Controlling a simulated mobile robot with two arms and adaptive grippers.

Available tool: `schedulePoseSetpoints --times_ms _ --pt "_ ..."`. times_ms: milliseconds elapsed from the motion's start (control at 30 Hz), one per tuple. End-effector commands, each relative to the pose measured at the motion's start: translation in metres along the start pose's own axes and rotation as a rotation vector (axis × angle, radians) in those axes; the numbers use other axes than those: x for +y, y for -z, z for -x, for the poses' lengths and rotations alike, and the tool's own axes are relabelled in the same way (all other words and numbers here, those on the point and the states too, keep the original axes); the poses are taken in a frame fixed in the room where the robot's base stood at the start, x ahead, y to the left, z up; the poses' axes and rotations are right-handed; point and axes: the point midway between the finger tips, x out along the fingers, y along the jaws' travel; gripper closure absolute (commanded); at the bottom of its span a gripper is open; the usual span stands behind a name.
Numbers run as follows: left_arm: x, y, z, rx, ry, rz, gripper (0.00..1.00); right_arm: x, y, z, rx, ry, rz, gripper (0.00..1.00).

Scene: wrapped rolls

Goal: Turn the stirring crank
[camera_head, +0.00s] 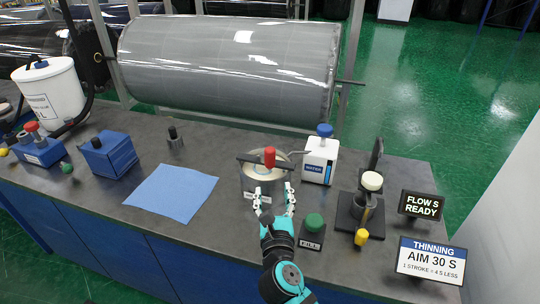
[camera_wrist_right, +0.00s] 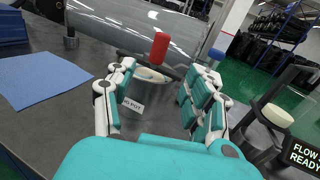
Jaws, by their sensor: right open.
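The stirring crank is a dark bar with an upright red knob (camera_head: 269,157), set across the top of a metal pot (camera_head: 254,184) with pale contents. In the right wrist view the red knob (camera_wrist_right: 158,48) stands beyond my fingers, and the pot's label (camera_wrist_right: 132,104) shows between them. My right gripper (camera_head: 274,193) is open at the near side of the pot, below the knob, with nothing between its fingers. It also shows in the right wrist view (camera_wrist_right: 160,80). Whether its fingertips touch the pot cannot be told. My left gripper is not in view.
A white bottle (camera_head: 320,161) with a blue cap stands right of the pot. A green button box (camera_head: 313,229), a cup stand (camera_head: 362,214) and sign panels (camera_head: 430,262) fill the right side. A blue cloth (camera_head: 172,192) lies left. A large wrapped roll (camera_head: 230,66) is behind.

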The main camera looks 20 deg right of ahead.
Motion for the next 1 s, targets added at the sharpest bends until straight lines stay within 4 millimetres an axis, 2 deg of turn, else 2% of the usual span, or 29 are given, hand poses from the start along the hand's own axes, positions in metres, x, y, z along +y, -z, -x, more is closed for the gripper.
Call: schedulePoseSetpoints --times_ms 400,600,800,1000 --pt "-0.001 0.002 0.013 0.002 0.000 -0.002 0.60 -0.001 -0.002 -0.092 0.001 0.003 -0.004 0.47" --pt "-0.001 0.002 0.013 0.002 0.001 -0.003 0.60 -0.001 -0.001 -0.129 0.001 0.002 -0.005 0.47" --pt "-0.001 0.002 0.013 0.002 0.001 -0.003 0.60 -0.001 0.000 -0.148 0.002 0.002 -0.006 0.47" --pt "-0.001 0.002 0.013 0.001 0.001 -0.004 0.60 -0.001 0.001 -0.152 0.003 0.002 -0.007 0.47"
